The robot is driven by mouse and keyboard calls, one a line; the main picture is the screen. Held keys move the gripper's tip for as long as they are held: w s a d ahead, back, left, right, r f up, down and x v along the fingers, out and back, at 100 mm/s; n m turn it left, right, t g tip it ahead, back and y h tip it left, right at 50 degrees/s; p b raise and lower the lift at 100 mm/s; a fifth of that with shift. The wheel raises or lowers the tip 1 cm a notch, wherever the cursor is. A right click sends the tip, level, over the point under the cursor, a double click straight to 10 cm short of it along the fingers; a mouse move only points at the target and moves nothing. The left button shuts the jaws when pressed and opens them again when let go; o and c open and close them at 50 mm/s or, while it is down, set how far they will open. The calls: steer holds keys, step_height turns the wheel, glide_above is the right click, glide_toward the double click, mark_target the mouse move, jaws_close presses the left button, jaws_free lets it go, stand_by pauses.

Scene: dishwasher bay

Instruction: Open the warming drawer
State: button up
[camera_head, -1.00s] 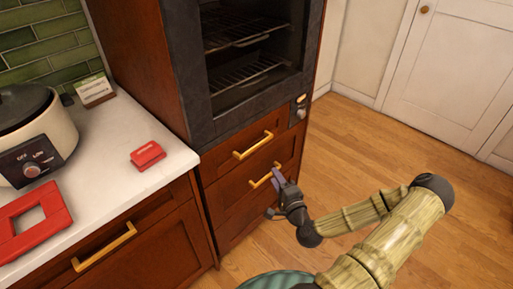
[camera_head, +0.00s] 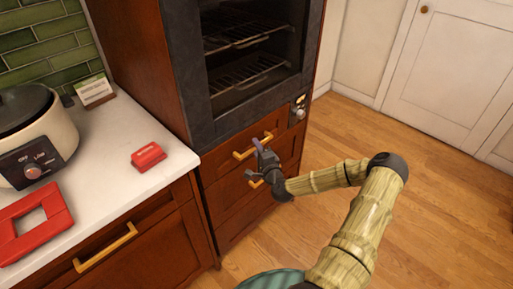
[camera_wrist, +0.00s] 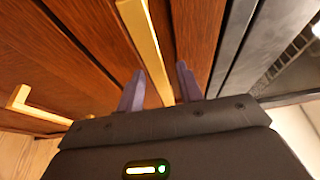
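The warming drawer is not labelled; two brown wooden drawers sit under the oven. The upper drawer (camera_head: 225,163) has a gold bar handle (camera_head: 245,153) and looks closed. The lower drawer (camera_head: 228,205) also looks closed, its gold handle (camera_head: 254,184) partly hidden by my gripper. My gripper (camera_head: 257,150) is at the upper handle, its fingers apart. In the wrist view, the purple fingers of my gripper (camera_wrist: 160,85) are spread, with the upper handle (camera_wrist: 145,50) running between them. I cannot tell whether they touch it.
The dark oven (camera_head: 195,110) with wire racks stands above the drawers. To the left is a white counter (camera_head: 105,150) with a slow cooker (camera_head: 35,130), a red block (camera_head: 148,156) and a red frame (camera_head: 60,215). The wooden floor (camera_head: 410,200) on the right is clear.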

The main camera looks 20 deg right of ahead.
steer(key=shift+w, duration=0.45)
jaws_close()
steer(key=shift+d, duration=0.1)
